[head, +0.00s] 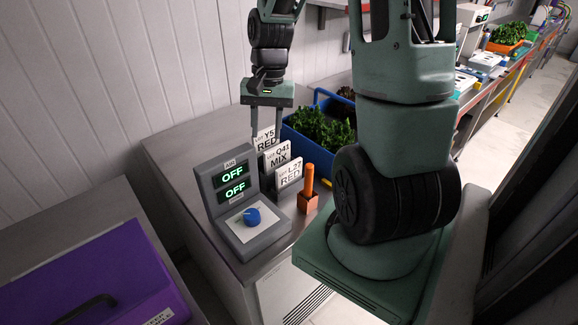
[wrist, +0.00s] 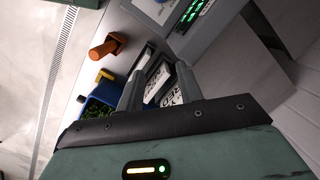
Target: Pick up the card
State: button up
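Three white lot cards stand in a row on the metal counter: a rear card reading Y5 and RED (head: 266,139), a middle card reading Q41 MIX (head: 277,157) and a front card reading L27 RED (head: 289,177). My gripper (head: 265,150) points down with its fingers apart at the rear card, its left finger beside that card's left edge. The finger tips are partly hidden, so contact is unclear. In the wrist view, the open gripper (wrist: 160,78) has white cards (wrist: 158,82) showing between and beyond its fingers, with lettering partly hidden.
A grey control box (head: 233,180) with two OFF displays and a blue knob stands left of the cards. An orange post (head: 308,181) stands at right. A blue crate (head: 310,158) of lettuce is behind. A purple case (head: 100,275) lies at front left.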

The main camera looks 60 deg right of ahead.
jog(key=s+d+r+m+t+y, duration=0.15)
jog(key=s+d+m+y, duration=0.25)
jog(key=d+m, duration=0.75)
jog(key=n+p, duration=0.2)
send_near(290, 164)
jog(key=x, duration=0.5)
jog(key=shift+w+a, duration=0.1)
jog(key=shift+a, duration=0.2)
jog(key=shift+d+p+x, duration=0.15)
jog(key=shift+p+x, duration=0.35)
jog(key=shift+x, duration=0.8)
jog(key=shift+d+p+x, duration=0.1)
jog(key=shift+p+x, duration=0.4)
jog(key=shift+x, duration=0.8)
jog(key=shift+f, duration=0.1)
grip_shut()
